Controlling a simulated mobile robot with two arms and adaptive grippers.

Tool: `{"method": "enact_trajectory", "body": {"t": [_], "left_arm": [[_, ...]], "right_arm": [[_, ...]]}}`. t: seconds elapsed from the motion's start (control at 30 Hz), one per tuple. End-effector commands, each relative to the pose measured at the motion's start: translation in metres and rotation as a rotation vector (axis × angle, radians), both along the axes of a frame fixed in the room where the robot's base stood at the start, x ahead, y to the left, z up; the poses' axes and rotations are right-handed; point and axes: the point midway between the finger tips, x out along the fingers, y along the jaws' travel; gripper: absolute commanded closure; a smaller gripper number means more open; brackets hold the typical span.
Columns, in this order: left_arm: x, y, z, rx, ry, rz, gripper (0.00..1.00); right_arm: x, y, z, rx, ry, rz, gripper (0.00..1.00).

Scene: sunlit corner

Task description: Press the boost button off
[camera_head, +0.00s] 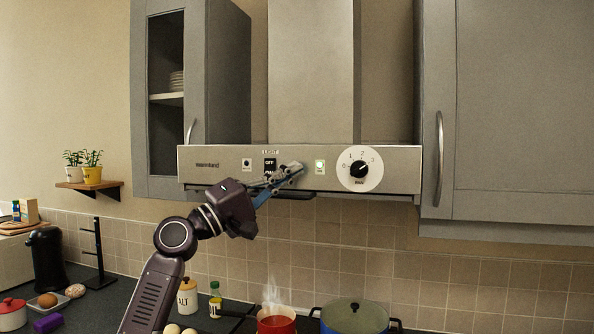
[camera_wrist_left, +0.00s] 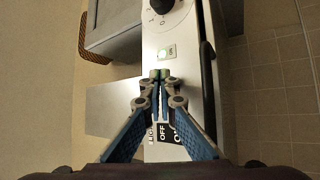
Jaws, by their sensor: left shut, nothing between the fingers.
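A small lit switch (camera_head: 320,167) with a greenish-white glow is on the hood's front panel, left of the round dial. It also shows in the wrist view (camera_wrist_left: 167,53), just beyond my fingertips. Its lettering is too small to read for certain, but it looks like the boost button. My left gripper (camera_head: 299,168) is shut and empty, its fingertips a little left of the lit switch. In the wrist view the fingertips (camera_wrist_left: 160,76) meet in front of the panel; I cannot tell whether they touch it. My right gripper is not in view.
The hood panel (camera_head: 215,172) also has a black OFF/ON light switch (camera_head: 269,163), a small button (camera_head: 246,165) and a dial (camera_head: 358,169). Grey cabinets (camera_head: 228,80) flank the hood. Below, a steaming red pot (camera_head: 276,323) and a blue pot (camera_head: 355,317) stand.

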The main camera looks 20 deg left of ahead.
Motion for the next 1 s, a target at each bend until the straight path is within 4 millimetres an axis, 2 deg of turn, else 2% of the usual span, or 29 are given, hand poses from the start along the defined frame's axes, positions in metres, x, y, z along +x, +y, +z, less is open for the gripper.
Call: {"method": "enact_trajectory", "body": {"t": [0.5, 1.0], "left_arm": [[-0.011, 0.001, 0.000, 0.001, -0.001, 0.001, 1.00], [-0.059, 0.003, 0.000, 0.001, -0.001, 0.001, 1.00]], "right_arm": [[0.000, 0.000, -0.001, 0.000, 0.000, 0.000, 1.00], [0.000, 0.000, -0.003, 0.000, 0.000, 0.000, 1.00]]}}
